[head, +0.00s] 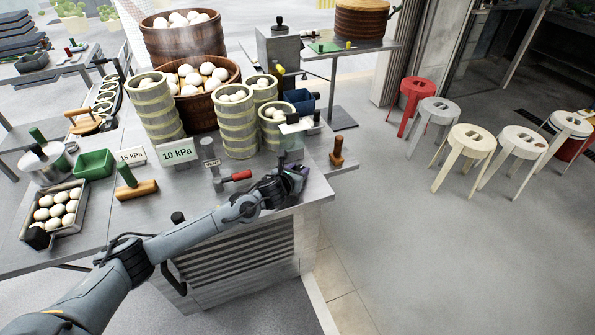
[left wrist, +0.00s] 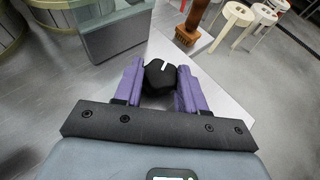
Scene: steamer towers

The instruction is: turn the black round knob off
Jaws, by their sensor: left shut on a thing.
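My left gripper (head: 296,172) reaches in from the left over the front right corner of the steel counter. In the left wrist view its two purple fingers (left wrist: 157,90) are closed around the sides of a black round knob (left wrist: 160,74). A white mark line shows on the knob's top. In the head view the knob is hidden by the gripper. My right gripper is not in view.
A red-handled valve (head: 236,176) sits left of the gripper. A wooden brush (head: 337,152) stands to the right near the counter edge. Several bamboo steamer towers (head: 237,125) with buns stand behind, beside a 10 kPa sign (head: 177,154). Several stools (head: 470,143) stand on the floor at right.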

